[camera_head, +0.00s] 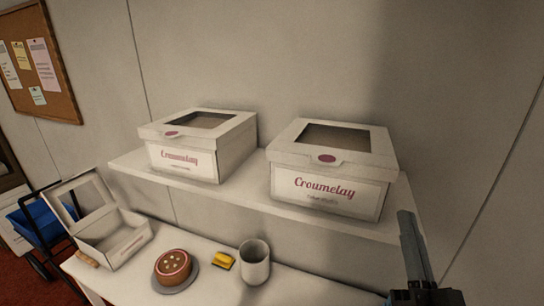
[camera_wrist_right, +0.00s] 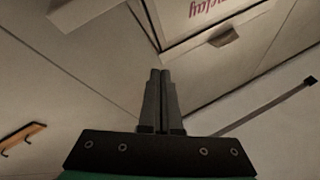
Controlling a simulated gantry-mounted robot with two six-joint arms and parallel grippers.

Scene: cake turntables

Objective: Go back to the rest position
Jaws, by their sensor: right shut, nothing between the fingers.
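My right gripper (camera_head: 408,222) is at the lower right of the head view, just right of the shelf's right end. In the right wrist view its two fingers (camera_wrist_right: 160,76) are together with nothing between them. The wrist view also shows part of a white box with red lettering (camera_wrist_right: 200,18) beyond the fingertips. The gripper looks apart from the box, though the exact gap is hard to tell. My left gripper is in neither view.
Two closed Croumelay boxes (camera_head: 200,145) (camera_head: 330,168) stand on the wall shelf (camera_head: 240,198). Below, the table (camera_head: 215,290) holds an open box (camera_head: 112,238), a cake (camera_head: 172,265) on a grey turntable (camera_head: 180,288), a yellow item (camera_head: 222,261) and a cup (camera_head: 255,268). A blue crate (camera_head: 38,225) is left.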

